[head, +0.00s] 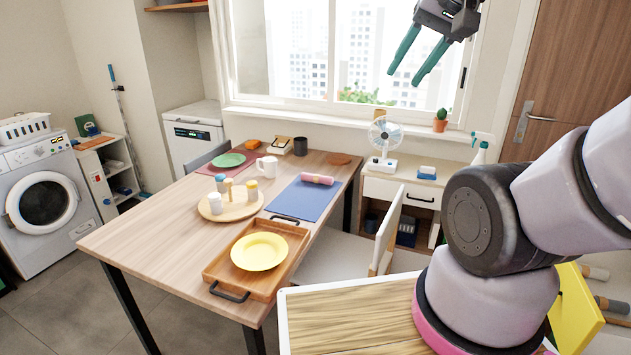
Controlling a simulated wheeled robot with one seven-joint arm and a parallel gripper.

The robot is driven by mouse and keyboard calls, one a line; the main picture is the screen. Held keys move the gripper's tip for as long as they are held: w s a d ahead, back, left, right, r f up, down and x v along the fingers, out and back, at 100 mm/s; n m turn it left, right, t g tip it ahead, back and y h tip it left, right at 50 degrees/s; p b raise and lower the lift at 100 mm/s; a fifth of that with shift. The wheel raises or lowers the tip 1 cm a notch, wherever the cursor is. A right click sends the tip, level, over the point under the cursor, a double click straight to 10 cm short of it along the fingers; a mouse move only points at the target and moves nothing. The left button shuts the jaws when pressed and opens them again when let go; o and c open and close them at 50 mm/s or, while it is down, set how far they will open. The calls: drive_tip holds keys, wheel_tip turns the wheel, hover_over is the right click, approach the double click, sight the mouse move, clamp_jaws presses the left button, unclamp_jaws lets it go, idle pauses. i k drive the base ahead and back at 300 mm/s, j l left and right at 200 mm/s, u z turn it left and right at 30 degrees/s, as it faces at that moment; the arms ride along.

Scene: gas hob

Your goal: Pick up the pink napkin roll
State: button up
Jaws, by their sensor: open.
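The pink napkin roll (317,178) lies on its side on the blue placemat (300,200), near the far right part of the wooden table. My gripper (413,76) is raised high at the top of the head view, in front of the window. Its two green fingers are apart with nothing between them. It is well above the table and to the right of the roll, far from touching it.
A wooden tray (214,271) with a yellow plate (259,251) stands at the table's near end. A round board (232,214) holds several small jars. A white mug (268,166) and dark cup (300,146) stand behind. A chair (391,228) is at the right side.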

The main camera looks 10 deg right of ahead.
sight(316, 179)
drive_tip(key=i+l+u, duration=0.1)
drive_tip(key=i+l, duration=0.2)
drive_tip(key=i+l+u, duration=0.1)
drive_tip(key=i+l, duration=0.2)
drive_tip(key=i, duration=0.25)
